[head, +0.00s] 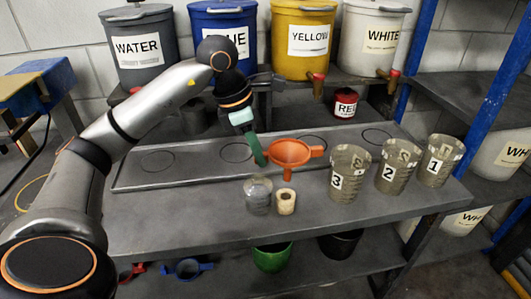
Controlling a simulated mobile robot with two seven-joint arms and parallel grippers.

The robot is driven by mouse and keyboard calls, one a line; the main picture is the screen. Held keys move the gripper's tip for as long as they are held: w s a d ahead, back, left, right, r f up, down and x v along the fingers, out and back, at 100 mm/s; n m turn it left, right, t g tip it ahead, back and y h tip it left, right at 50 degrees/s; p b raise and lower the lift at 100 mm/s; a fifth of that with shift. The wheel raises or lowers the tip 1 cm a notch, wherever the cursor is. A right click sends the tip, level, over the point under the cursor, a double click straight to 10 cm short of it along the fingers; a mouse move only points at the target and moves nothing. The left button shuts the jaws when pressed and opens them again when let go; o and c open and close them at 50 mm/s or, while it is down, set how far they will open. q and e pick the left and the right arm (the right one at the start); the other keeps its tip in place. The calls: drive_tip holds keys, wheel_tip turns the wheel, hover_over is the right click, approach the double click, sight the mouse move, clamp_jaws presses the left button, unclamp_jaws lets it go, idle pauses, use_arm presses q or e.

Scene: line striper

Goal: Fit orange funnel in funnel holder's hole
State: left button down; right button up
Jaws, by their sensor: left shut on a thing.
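The orange funnel (291,152) is upright, its spout pointing down, and its handle tab points right. My left gripper (262,157) is shut on the left side of its rim and holds it above the workbench. A small cream cylinder with a dark hole in its top (286,203), which looks like the funnel holder, stands on the bench just below the spout. The spout tip appears above the hole; I cannot tell whether a gap remains between them. My right gripper is not in view.
A clear jar (258,196) stands close left of the holder. Numbered cups 3 (348,175), 2 (396,168) and 1 (438,162) stand right. A long tray with round recesses (195,172) lies behind. Paint buckets line the back shelf. The bench (180,220) is clear at left.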

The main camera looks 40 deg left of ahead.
use_arm(q)
drive_tip(key=shift+f+b, duration=1.7)
drive_tip(key=shift+f, duration=0.2)
drive_tip(key=shift+f+b, duration=0.9)
drive_tip(key=shift+f, duration=0.25)
drive_tip(key=shift+r, duration=0.15)
idle(0.5)
drive_tip(key=shift+r+p, duration=1)
drive_tip(key=shift+p, duration=0.1)
drive_tip(key=shift+f+b, duration=0.95)
drive_tip(key=shift+f, duration=0.25)
idle(0.7)
drive_tip(key=shift+r+p, duration=0.25)
drive_tip(key=shift+p, duration=0.05)
